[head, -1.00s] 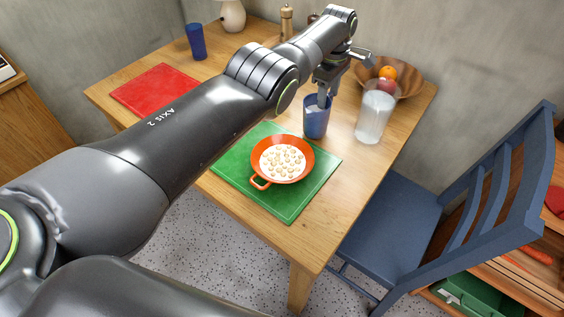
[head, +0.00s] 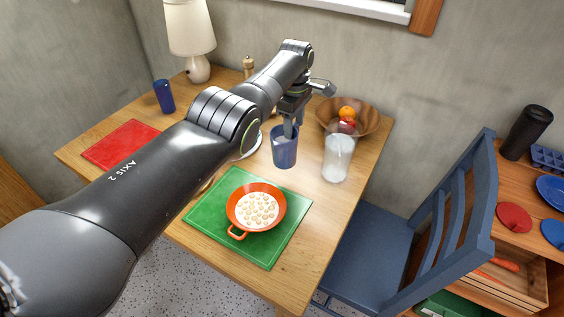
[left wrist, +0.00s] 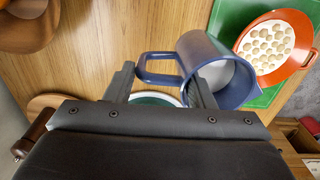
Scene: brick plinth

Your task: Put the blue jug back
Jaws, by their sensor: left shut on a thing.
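The blue jug (head: 284,152) is at the right half of the wooden table, left of a clear pitcher. In the left wrist view the jug (left wrist: 222,72) shows its open mouth and a pale inside, with its handle toward the fingers. My left gripper (head: 290,125) is above the jug and shut on its handle; in the left wrist view the fingers (left wrist: 160,88) stand either side of the handle. I cannot tell whether the jug's base touches the table. My right gripper is not in view.
An orange pan (head: 256,206) of pale round pieces sits on a green mat (head: 205,211). The clear pitcher (head: 338,155) and fruit bowl (head: 368,122) stand close right. A dark blue cup (head: 164,96), red mat (head: 120,145) and lamp (head: 190,28) are left. A blue chair (head: 370,250) stands right.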

